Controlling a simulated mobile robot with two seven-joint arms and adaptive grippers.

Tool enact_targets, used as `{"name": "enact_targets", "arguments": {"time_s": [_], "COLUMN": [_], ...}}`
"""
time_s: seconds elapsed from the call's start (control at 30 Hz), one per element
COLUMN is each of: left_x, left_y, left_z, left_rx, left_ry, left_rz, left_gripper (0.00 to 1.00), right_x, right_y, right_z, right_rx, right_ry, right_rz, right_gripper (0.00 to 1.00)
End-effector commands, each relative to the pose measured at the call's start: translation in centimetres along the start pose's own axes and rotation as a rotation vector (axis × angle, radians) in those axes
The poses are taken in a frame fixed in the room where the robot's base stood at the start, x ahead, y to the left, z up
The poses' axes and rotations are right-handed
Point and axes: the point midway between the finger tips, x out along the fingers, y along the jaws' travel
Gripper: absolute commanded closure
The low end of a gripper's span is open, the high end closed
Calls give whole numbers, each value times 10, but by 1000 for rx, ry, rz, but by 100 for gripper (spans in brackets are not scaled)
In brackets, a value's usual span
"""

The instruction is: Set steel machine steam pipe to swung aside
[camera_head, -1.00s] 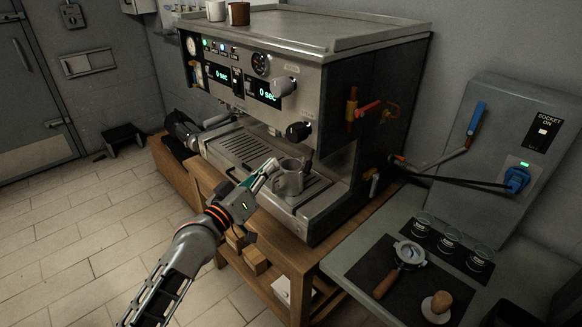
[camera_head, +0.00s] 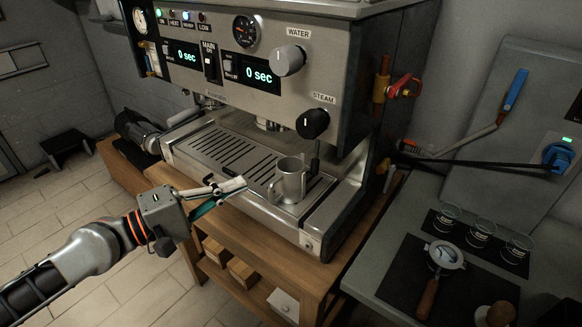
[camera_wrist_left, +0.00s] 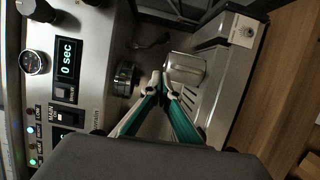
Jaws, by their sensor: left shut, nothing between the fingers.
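The steel espresso machine (camera_head: 225,95) stands on a wooden bench. Its black STEAM knob (camera_head: 312,123) is on the right of the front. Below it a thin dark steam pipe (camera_head: 315,158) hangs down just behind and right of a steel mug (camera_head: 290,181); its lower end is hard to make out. In the left wrist view a dark curved piece, perhaps this pipe, shows near the mug (camera_wrist_left: 186,69). My left gripper (camera_head: 240,184) is shut and empty, left of the mug and in front of the drip tray, apart from the pipe. My right gripper is out of view.
The slatted drip tray (camera_head: 215,150) lies under the machine's front. The WATER knob (camera_head: 289,60) is above. A side counter (camera_head: 370,270) at right holds several glasses and a portafilter (camera_head: 443,257). A dark hose crosses to a blue plug (camera_head: 557,155).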

Motion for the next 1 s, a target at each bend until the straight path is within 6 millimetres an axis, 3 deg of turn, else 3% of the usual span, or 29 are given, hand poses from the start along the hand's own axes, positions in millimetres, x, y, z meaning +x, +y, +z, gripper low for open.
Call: {"name": "enact_targets", "arguments": {"time_s": [0.23, 0.7, 1.0], "left_x": [20, 100, 124], "left_y": [6, 4, 2], "left_z": [1, 1, 25], "left_rx": [-1, -2, -2], "left_ry": [-2, -1, -1], "left_rz": [5, 3, 1], "left_gripper": [100, 100, 100], "right_x": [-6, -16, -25], "right_y": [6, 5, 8], "right_z": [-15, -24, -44], "right_rx": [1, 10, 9], "right_ry": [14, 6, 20], "right_rz": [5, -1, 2], "right_gripper": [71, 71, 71]}}
